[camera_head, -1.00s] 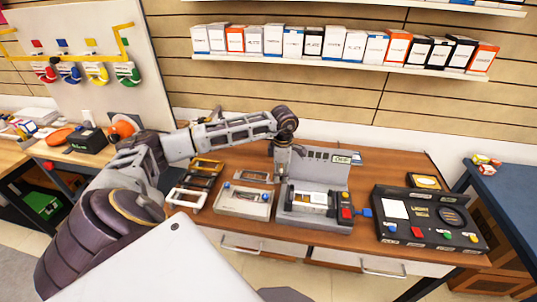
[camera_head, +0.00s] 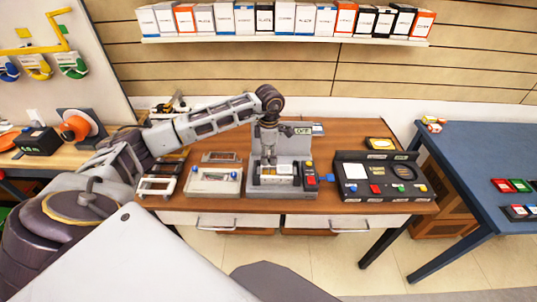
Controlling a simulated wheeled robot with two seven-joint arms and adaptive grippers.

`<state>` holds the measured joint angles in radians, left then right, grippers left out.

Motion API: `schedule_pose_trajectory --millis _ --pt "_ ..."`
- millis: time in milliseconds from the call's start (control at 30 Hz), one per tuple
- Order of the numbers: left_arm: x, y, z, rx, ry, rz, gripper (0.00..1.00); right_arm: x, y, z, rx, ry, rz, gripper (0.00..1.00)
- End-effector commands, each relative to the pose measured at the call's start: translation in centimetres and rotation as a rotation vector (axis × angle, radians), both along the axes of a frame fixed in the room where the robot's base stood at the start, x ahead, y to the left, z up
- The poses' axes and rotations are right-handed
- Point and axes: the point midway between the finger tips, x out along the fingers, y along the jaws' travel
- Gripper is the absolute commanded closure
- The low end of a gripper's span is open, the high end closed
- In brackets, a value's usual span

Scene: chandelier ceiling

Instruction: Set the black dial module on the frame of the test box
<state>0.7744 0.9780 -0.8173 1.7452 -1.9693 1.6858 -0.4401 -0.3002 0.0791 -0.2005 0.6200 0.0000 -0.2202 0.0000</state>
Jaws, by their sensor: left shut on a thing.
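The grey test box (camera_head: 254,191) stands on the wooden table with its lid raised at the back. My left gripper (camera_head: 268,160) points down over the left part of the opening. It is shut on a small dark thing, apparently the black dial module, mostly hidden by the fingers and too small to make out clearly. I cannot tell whether that thing touches the frame. My right gripper is out of view.
A light grey box (camera_head: 214,187) stands left of the test box, with empty frames (camera_head: 156,186) further left. A black panel (camera_head: 378,191) with coloured buttons stands at the right. A blue table (camera_head: 475,160) is further right. Boxes (camera_head: 285,19) fill the shelf above.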

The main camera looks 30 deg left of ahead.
Motion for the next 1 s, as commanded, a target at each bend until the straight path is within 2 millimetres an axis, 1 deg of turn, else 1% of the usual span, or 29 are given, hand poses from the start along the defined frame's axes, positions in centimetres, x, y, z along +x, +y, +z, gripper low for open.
schedule_pose_trajectory --millis 233,600,1000 --pt "0.0 0.0 -0.8 0.0 0.0 0.0 0.84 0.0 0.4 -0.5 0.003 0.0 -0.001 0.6" --pt "0.0 0.0 -2.6 -0.001 -0.001 0.0 0.84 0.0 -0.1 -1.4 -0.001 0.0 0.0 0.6" --pt "0.0 0.0 -2.8 -0.001 -0.001 0.0 0.84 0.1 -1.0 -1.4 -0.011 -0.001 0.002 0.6"
